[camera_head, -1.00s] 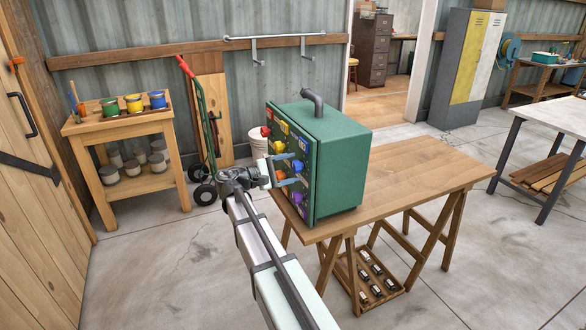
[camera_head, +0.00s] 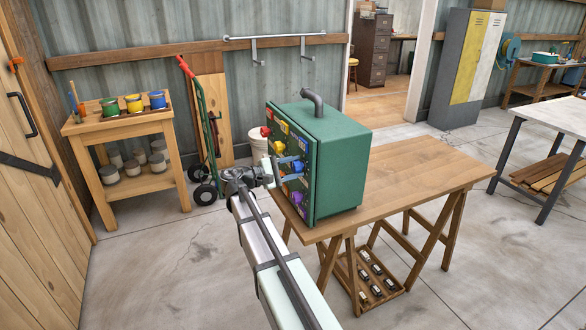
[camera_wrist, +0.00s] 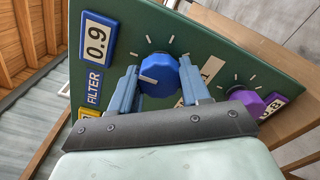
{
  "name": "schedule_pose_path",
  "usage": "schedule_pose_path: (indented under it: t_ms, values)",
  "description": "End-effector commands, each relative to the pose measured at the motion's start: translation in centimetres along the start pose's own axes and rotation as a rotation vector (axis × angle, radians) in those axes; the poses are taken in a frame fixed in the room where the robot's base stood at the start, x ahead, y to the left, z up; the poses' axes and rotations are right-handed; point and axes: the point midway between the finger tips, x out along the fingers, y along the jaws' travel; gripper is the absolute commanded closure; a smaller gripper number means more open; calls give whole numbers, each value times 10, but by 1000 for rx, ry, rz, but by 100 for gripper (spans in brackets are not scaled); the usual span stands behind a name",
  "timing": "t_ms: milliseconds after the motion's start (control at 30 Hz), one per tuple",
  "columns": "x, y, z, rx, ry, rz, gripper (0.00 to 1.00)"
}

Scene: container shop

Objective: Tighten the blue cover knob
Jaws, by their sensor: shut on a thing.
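The green box (camera_head: 340,170) stands on the wooden table, its dark front panel carrying rows of coloured knobs. The blue knob (camera_wrist: 158,74) is between my gripper's two blue-grey fingers (camera_wrist: 158,67) in the wrist view, with one finger on each side. My gripper (camera_head: 294,172) is shut on this knob. A white pointer mark shows on the knob, and white ticks ring it on the panel. In the head view the blue knob (camera_head: 297,166) is partly hidden by the fingers. A blue-framed label beside it reads FILTER, 0.9 (camera_wrist: 96,42).
A purple knob (camera_wrist: 248,102) sits close to the right finger in the wrist view. Yellow and red knobs are higher on the panel. A grey bent pipe (camera_head: 313,98) rises from the box top. The table (camera_head: 420,170) is clear right of the box.

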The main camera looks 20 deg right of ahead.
Motion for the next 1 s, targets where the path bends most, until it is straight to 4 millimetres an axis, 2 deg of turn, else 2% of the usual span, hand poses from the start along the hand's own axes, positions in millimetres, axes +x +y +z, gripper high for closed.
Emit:
schedule_pose_path:
  t_ms: [100,467,1000]
  values:
    - [0,0,0,0,0,0,84]
    - [0,0,0,65,0,0,84]
    - [0,1,0,517,0,0,84]
